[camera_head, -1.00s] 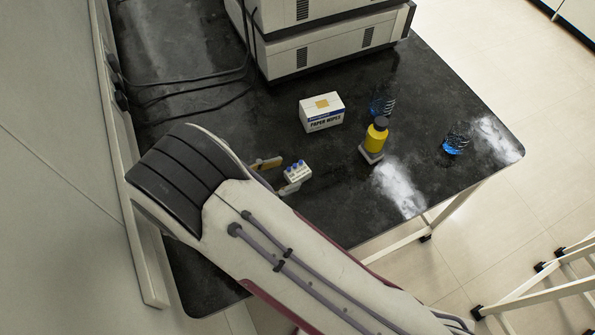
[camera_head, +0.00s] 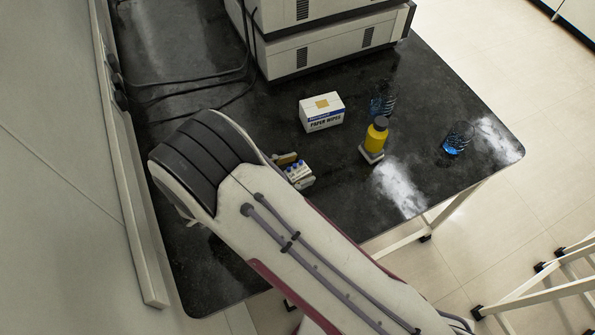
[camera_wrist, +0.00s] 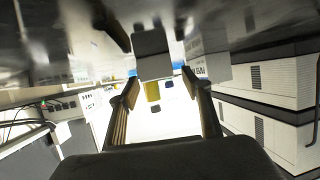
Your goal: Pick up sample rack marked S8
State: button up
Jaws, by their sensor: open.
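The sample rack (camera_head: 298,172) is a small pale block with blue-capped tubes, on the dark bench beside my forearm. Its marking is not legible. My gripper (camera_head: 296,171) is mostly hidden behind my arm in the head view; a tan finger shows at the rack's far side. In the wrist view my gripper (camera_wrist: 160,78) is open, with one finger on each side of the picture. A grey block, likely the rack (camera_wrist: 153,45), appears ahead between the fingertips. I cannot tell whether a finger touches it.
A paper wipes box (camera_head: 322,113) stands behind the rack. A yellow bottle (camera_head: 376,136) on a pale base stands to the right, with blue-liquid beakers (camera_head: 458,138) beyond. A large instrument (camera_head: 330,42) and cables occupy the back.

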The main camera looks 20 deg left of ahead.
aim_at(295, 173)
jog(key=c, duration=1.2)
jog(key=shift+r, duration=0.15)
jog(key=shift+r, duration=4.9)
